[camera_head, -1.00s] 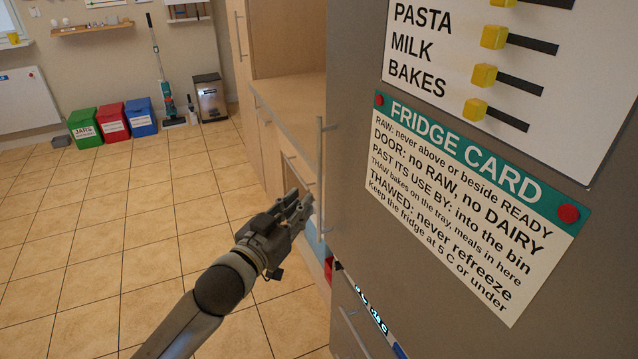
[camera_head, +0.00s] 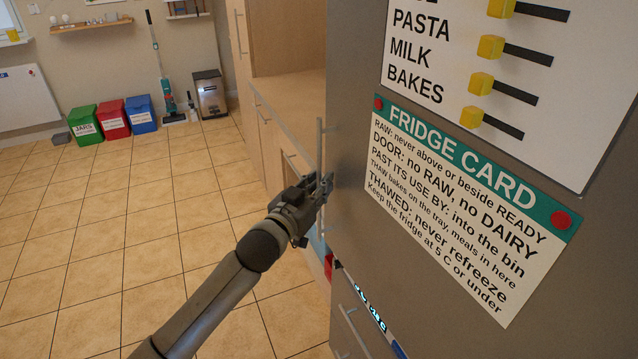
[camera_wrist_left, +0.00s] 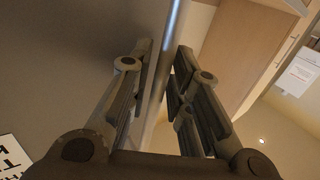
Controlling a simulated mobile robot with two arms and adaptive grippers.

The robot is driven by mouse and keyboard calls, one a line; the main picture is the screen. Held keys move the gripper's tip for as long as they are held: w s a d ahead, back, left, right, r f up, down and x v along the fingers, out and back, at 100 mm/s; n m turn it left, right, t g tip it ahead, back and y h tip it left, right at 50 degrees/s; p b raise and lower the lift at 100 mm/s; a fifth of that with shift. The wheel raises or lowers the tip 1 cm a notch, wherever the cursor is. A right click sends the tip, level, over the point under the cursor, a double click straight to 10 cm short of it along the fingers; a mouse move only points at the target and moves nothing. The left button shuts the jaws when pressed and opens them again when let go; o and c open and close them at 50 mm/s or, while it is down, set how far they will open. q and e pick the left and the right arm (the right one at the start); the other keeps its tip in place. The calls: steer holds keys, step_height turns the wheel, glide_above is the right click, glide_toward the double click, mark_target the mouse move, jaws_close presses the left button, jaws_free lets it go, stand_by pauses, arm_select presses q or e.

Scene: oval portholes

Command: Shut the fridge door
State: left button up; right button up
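The fridge door (camera_head: 360,225) is the large grey panel on the right of the head view, carrying the fridge card and a label board. Its long upright metal handle (camera_head: 320,150) is at the panel's left edge. A pale blue and red patch shows beside the lower left edge; I cannot tell how far the door stands open. My left gripper (camera_head: 326,184) is at the handle. In the left wrist view, its open fingers (camera_wrist_left: 164,70) lie on either side of the handle bar (camera_wrist_left: 170,35), with gaps visible. My right gripper is out of view.
Below the door is a grey drawer front with its own handle (camera_head: 352,325). A wooden cabinet and counter (camera_head: 292,100) stand behind the handle. Green, red and blue bins (camera_head: 113,119) are by the far wall. The tiled floor (camera_head: 130,230) at left is clear.

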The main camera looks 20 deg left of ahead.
arm_select(q)
jaws_close()
steer(key=shift+w+d+r+m+h, duration=0.2)
steer(key=shift+w+d+m+h, duration=0.3)
steer(key=shift+w+d, duration=0.65)
jaws_free()
steer(key=shift+w, duration=0.1)
steer(key=shift+d, duration=0.15)
